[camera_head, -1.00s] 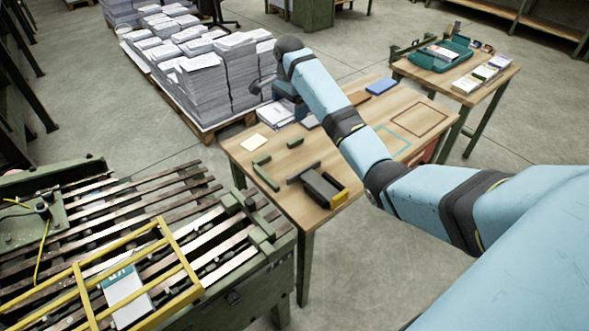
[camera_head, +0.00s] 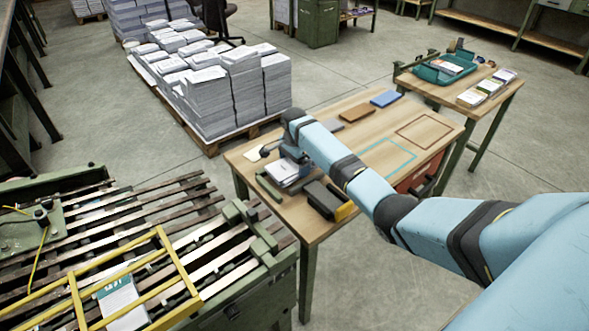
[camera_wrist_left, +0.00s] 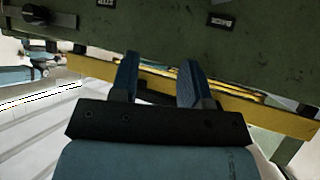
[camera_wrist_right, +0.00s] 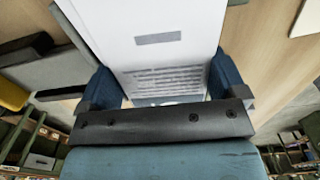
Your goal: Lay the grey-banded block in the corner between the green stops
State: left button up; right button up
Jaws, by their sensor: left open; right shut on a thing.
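The grey-banded block (camera_head: 284,173) is a white stack of sheets at the near left of the wooden table. In the right wrist view, the block (camera_wrist_right: 190,25) shows its grey band on top. My right gripper (camera_wrist_right: 165,78) is shut on it, a finger at each side. In the head view, my right gripper (camera_head: 290,152) is over the block's far end. A green stop (camera_head: 267,188) lies along the block's left side; contact with it or with the tabletop is unclear. The other stop is hard to make out. My left gripper (camera_wrist_left: 156,80) is open and empty before a green machine panel.
A dark holder with a yellow end (camera_head: 328,201) stands close right of the block. A cream pad (camera_head: 258,152) lies beyond it. Teal (camera_head: 388,158) and brown (camera_head: 424,130) outlines mark clear table to the right. A slatted conveyor (camera_head: 130,225) stands left.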

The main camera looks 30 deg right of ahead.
notch_tip(320, 180, down, 2)
jog(key=shift+f, duration=0.1)
pick_arm(q)
jog(key=shift+d+f, duration=0.1)
jog(key=shift+f, duration=0.05)
pick_arm(e)
jog(key=o, duration=0.8)
pick_arm(q)
jog(key=shift+s+r+p, duration=0.1)
jog(key=shift+r+p, duration=0.2)
jog(key=shift+p, duration=0.7)
pick_arm(e)
notch_tip(320, 180, up, 12)
jog(key=shift+r, duration=0.15)
jog(key=shift+s, duration=0.1)
